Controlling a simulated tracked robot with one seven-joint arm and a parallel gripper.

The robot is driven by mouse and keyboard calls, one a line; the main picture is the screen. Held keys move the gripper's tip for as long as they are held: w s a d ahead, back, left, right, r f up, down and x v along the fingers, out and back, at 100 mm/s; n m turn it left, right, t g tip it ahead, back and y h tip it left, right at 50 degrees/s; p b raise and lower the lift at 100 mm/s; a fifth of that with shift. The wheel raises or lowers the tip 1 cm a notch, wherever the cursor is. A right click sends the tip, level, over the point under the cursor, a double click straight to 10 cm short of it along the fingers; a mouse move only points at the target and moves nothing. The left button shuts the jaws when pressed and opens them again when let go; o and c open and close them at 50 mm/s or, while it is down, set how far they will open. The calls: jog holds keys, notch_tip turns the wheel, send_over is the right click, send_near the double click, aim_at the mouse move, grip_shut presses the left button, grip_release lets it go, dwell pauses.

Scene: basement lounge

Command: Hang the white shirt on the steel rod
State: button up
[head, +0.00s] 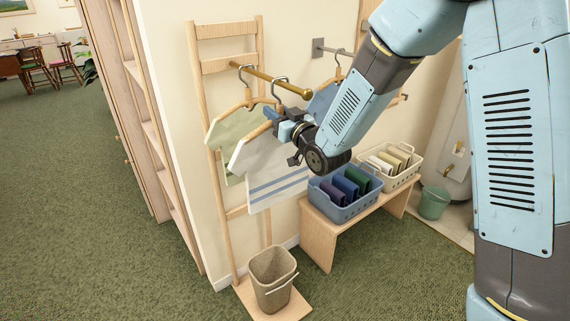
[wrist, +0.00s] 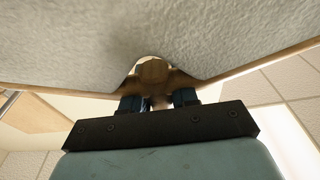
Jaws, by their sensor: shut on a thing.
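The white shirt (head: 272,172), with blue stripes near its hem, is on a wooden hanger (head: 252,131). My gripper (head: 284,126) is shut on this hanger near its neck. A metal hook (head: 274,82) rises above it and overlaps the brass rod; I cannot tell if they touch. The steel rod (head: 331,50) sticks out from a wall plate, behind and right of the brass rod, with a blue shirt (head: 322,102) on its hook there. In the wrist view, pale cloth (wrist: 160,30) fills the top and my gripper (wrist: 158,103) holds the wooden hanger neck.
The brass rod (head: 262,76) on the wooden stand (head: 228,68) carries a green shirt (head: 230,132). Below stand a bin (head: 272,275), a blue basket (head: 343,205) and a cream basket (head: 400,172) on a bench (head: 318,232), and a green bucket (head: 434,203). Carpet at left is free.

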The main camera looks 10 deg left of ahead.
jog(key=shift+c, duration=1.4)
grip_shut()
jog(key=shift+r, duration=0.1)
